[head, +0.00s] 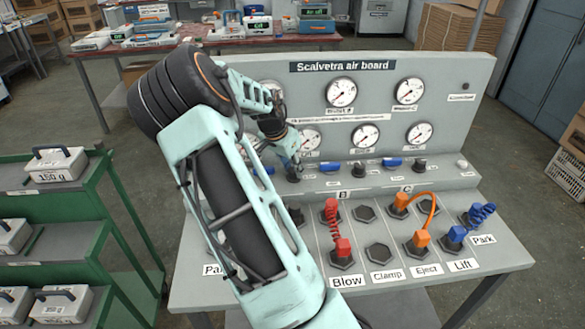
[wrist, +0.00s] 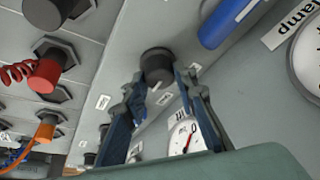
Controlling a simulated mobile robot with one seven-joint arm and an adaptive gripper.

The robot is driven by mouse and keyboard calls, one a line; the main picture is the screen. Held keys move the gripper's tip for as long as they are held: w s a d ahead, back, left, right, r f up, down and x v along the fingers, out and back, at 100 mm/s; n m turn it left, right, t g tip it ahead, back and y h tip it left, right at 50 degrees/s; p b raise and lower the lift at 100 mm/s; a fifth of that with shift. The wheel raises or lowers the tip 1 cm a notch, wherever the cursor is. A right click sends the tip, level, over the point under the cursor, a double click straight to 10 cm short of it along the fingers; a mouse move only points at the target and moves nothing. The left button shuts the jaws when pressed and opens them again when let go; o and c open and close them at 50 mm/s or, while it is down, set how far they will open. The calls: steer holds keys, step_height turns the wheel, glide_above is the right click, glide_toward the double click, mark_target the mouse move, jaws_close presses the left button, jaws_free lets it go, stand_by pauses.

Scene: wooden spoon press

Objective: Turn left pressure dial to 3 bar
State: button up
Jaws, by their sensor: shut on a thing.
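The left pressure dial is a black round knob (wrist: 158,64) on the grey air board. It also shows in the head view (head: 294,176), partly covered by my gripper. My gripper (wrist: 158,82) is shut on this dial, with one finger on each side of it. In the head view my gripper (head: 291,163) reaches down to the board's ledge from the left. A white gauge with a red needle (wrist: 187,139) shows behind the fingers in the wrist view, partly hidden. Its reading is too small to tell.
Other black dials (head: 358,169) and blue handles (head: 330,166) line the ledge. Several gauges (head: 341,92) sit above. Red (head: 332,225), orange (head: 425,212) and blue (head: 480,215) coiled hoses stand on the lower panel. A green shelf (head: 90,225) stands at left.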

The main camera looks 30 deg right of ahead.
steer(key=shift+n+b, duration=0.3)
steer(key=shift+b, duration=0.05)
steer(key=n+b, duration=0.2)
steer(key=n+t+b, duration=0.1)
steer(key=b, duration=0.1)
steer(key=shift+s+d+f+n+y, duration=0.15)
steer(key=shift+f+n+y, duration=0.05)
steer(key=shift+n+y, duration=0.2)
steer(key=n+y+b, duration=0.1)
steer(key=n+b, duration=0.1)
steer(key=n+t+b, duration=0.1)
steer(key=n+b, duration=0.2)
steer(key=shift+s+d+t+y, duration=0.1)
steer(key=shift+d+t+y, duration=0.05)
steer(key=shift+t+y, duration=0.2)
steer(key=n+b, duration=0.1)
steer(key=n, duration=0.1)
steer(key=n+y+b, duration=0.1)
steer(key=shift+d+r+n+y, duration=0.15)
steer(key=shift+n+y, duration=0.1)
steer(key=shift+n, duration=0.15)
steer(key=n, duration=0.2)
steer(key=n+y, duration=0.1)
steer(key=n, duration=0.1)
steer(key=shift+r+y+b, duration=0.1)
steer(key=shift+y+b, duration=0.2)
steer(key=shift+n, duration=0.4)
steer(key=o, duration=1.1)
